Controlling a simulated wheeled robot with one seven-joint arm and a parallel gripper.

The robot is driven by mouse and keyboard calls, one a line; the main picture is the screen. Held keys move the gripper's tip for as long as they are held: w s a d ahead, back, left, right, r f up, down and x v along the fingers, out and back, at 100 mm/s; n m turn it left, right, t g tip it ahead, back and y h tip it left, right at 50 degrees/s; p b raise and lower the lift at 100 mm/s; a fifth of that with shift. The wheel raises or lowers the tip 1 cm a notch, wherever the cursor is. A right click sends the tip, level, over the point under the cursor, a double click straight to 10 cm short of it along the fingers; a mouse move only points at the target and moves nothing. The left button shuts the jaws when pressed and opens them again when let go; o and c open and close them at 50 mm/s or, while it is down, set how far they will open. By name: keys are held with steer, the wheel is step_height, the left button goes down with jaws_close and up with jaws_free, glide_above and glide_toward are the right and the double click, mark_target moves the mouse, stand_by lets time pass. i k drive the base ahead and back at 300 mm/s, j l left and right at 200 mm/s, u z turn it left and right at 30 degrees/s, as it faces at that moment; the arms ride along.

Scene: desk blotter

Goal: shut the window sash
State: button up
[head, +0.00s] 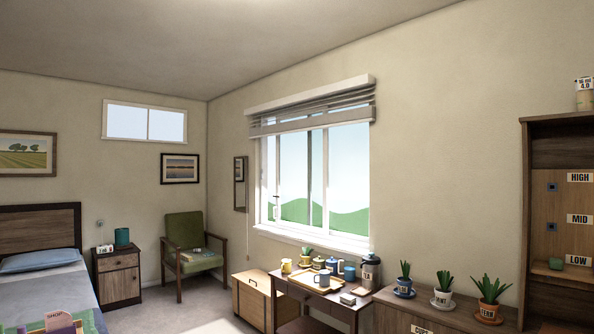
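The large window (348,170) is in the right-hand wall in the head view, with a white frame and green hills behind it. White upright sash bars (317,180) stand near its middle, and another upright with a small handle-like part (277,208) is near its left side. I cannot tell from here how far the sash stands open. A raised slatted blind (312,112) covers the top of the window. My gripper is not in view.
A small desk (318,298) with a tray, mugs, teapot and flask stands below the window. A wooden chest (250,297) is left of it, and a cabinet (390,315) with potted plants is right. A green armchair (183,230) and bed (45,285) are farther left.

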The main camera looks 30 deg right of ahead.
mark_target(325, 231)
steer(key=i+z, duration=0.15)
steer(key=z, duration=0.15)
steer(key=i, duration=5.8)
steer(key=i+z, duration=0.25)
steer(key=z, duration=0.15)
steer(key=i+j+z, duration=0.15)
steer(key=z, duration=0.3)
steer(key=i+j+z, duration=0.2)
steer(key=z, duration=0.6)
steer(key=i, duration=0.05)
